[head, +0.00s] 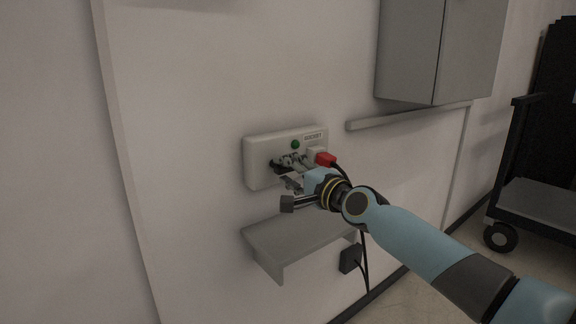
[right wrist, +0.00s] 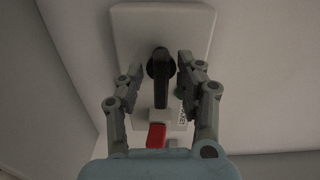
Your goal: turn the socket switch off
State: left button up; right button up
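The socket unit (head: 258,150) is a pale box on the wall. It also shows in the right wrist view (right wrist: 130,35). Its black switch handle (right wrist: 160,65) has a round base and points along the box toward the plug end. In the head view my gripper largely hides the switch. A green lamp (head: 295,144) and a small label (head: 312,136) sit on the box's face. A red plug (head: 325,158) is at the right end. My right gripper (head: 289,163) is open, its fingers on either side of the handle with gaps visible. My left gripper is not in view.
A grey shelf (head: 300,243) juts from the wall below the box. A black cable (head: 365,262) hangs beside a dark block (head: 350,258). A grey cabinet (head: 410,50) is at upper right, with a rail (head: 410,115) below. A dark cart (head: 540,200) stands at far right.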

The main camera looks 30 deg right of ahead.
aim_at(288, 170)
jog(key=shift+s, duration=0.1)
jog(key=s+p, duration=0.1)
jog(key=s, duration=0.4)
jog(key=shift+d+r+p, duration=0.1)
jog(key=shift+d+p, duration=0.1)
jog(key=shift+p, duration=0.2)
jog(key=shift+s, duration=0.4)
jog(key=shift+w, duration=0.1)
